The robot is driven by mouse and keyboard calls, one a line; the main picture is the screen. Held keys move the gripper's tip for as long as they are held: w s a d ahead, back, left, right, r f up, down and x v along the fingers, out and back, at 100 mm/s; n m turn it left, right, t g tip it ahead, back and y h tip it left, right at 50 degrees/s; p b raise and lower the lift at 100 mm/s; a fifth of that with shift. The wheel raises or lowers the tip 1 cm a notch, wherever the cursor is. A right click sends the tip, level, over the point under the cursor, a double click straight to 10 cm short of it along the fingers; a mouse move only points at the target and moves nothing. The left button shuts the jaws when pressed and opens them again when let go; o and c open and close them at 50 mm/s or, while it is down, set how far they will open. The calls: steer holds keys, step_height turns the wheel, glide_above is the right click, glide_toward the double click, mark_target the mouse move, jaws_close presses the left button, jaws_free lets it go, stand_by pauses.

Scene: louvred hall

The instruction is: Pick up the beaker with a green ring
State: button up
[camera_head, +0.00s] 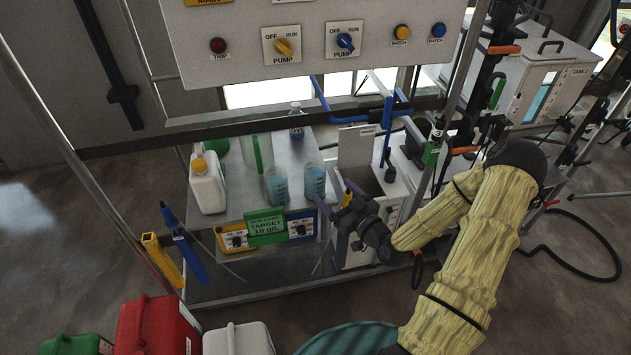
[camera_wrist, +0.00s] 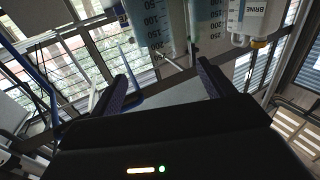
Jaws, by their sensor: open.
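Two clear graduated beakers with blue liquid stand upright side by side on the grey bench top: a left one (camera_head: 276,187) and a right one (camera_head: 314,181).
A white jug with a yellow cap (camera_head: 207,186) and a clear vessel with a green stripe (camera_head: 257,152) stand left of the beakers. A pump panel (camera_head: 315,45) and a dark rail (camera_head: 270,126) cross above.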

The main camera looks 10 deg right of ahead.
steer(key=p, duration=0.1)
glide_toward(310, 166)
steer(key=x, duration=0.4)
steer(key=shift+s+a, duration=0.15)
steer(key=shift+a, duration=0.15)
steer(key=shift+r, duration=0.1)
steer(key=p+x, duration=0.1)
steer(key=x, duration=0.1)
steer(key=p+x, duration=0.1)
steer(key=x, duration=0.1)
steer(key=shift+w+d, duration=0.15)
steer(key=shift+w, duration=0.5)
steer(key=c, duration=1.2)
